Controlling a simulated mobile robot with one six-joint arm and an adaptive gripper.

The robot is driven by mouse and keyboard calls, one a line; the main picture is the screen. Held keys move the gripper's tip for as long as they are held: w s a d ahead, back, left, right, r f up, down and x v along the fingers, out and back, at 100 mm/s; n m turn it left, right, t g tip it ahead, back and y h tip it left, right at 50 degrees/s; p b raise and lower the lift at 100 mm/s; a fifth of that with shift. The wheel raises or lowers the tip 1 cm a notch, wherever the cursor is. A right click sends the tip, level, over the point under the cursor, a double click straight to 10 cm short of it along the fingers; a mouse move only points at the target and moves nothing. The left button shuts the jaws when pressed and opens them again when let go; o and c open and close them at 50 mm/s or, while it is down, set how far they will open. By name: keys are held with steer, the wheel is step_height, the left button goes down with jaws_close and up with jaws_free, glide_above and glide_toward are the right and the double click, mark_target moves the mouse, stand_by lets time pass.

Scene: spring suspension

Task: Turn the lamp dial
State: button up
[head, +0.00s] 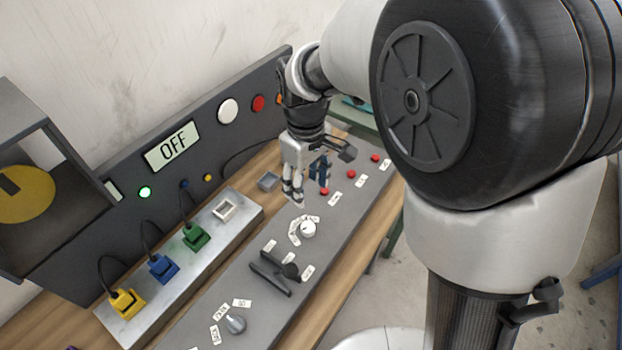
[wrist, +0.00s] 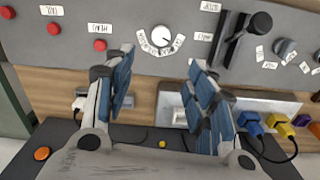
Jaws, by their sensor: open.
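A white round dial (head: 308,229) with several small labels in an arc around it sits on the grey sloping panel (head: 336,215). A grey knob (head: 235,324), also ringed by labels, sits nearer the front. I cannot read which one is the lamp's. My gripper (head: 318,178) is open and empty, pointing down over the panel beyond the white dial, apart from it. In the wrist view the white dial (wrist: 162,38) lies just past the gap between the open fingertips (wrist: 160,70). The grey knob (wrist: 285,47) is at the right.
A black lever (head: 290,271) stands between the two knobs. Several red buttons (head: 351,174) lie on the panel's far part. A metal strip holds yellow (head: 125,302), blue (head: 163,268) and green (head: 196,237) plugs with cables.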

mark_target(308, 226)
step_height(308, 226, down, 16)
steer(key=b, duration=0.4)
steer(key=shift+s+b, duration=0.1)
steer(key=shift+b, duration=0.3)
steer(key=shift+c, duration=0.3)
steer(key=c, duration=1)
steer(key=m+p, duration=0.1)
steer(key=m, duration=0.3)
steer(key=shift+m+p, duration=0.3)
steer(key=shift+p, duration=0.05)
steer(key=m+p, duration=0.1)
steer(key=m, duration=0.3)
